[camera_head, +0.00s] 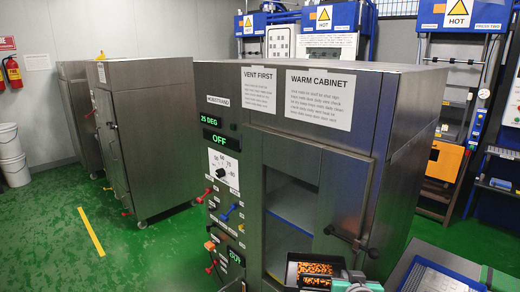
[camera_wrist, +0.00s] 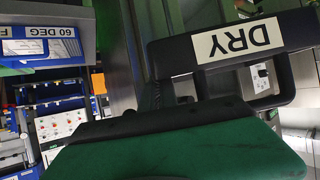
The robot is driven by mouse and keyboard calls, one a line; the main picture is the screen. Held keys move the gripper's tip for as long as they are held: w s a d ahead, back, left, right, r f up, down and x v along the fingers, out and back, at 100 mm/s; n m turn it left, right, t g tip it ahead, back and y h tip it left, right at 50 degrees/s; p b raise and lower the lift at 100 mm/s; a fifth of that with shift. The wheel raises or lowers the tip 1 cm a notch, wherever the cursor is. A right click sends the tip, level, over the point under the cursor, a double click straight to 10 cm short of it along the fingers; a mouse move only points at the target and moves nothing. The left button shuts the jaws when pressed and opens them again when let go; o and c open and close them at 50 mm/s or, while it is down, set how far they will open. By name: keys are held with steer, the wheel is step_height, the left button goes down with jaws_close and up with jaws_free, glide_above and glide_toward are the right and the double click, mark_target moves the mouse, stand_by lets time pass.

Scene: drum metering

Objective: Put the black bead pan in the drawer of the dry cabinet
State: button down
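The black bead pan (camera_head: 292,274) shows at the bottom edge of the head view, with orange beads in it. My gripper (camera_head: 352,284), partly teal, is right beside the pan's right side. Its fingertips and grip are cut off or hidden. In the wrist view, a green surface fills the bottom, with a black bar along its upper edge. Above it is a black frame (camera_wrist: 215,62) with a pale label reading DRY upside down; I cannot tell what it belongs to. I cannot pick out the dry cabinet's drawer.
The steel warm cabinet (camera_head: 400,140) stands close ahead, its front showing shelves through an opening or window. Another steel cabinet (camera_head: 155,130) stands at left. Blue hot presses (camera_head: 460,20) line the back. A blue-edged tray (camera_head: 436,280) is at lower right. Green floor is clear at left.

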mark_target(324, 278)
steer(key=a, duration=0.2)
steer(key=a+r+n+y, duration=0.1)
steer(key=a, duration=0.2)
steer(key=a+r+n+y, duration=0.1)
steer(key=a, duration=0.1)
steer(key=shift+w+a, duration=0.2)
steer(key=shift+w, duration=0.15)
steer(key=shift+s+a+f, duration=0.2)
steer(key=shift+s+f, duration=1)
steer(key=r, duration=0.1)
steer(key=s+r, duration=0.1)
steer(key=r, duration=0.2)
steer(key=shift+s+r, duration=0.35)
steer(key=shift+r, duration=0.05)
steer(key=shift+f, duration=0.1)
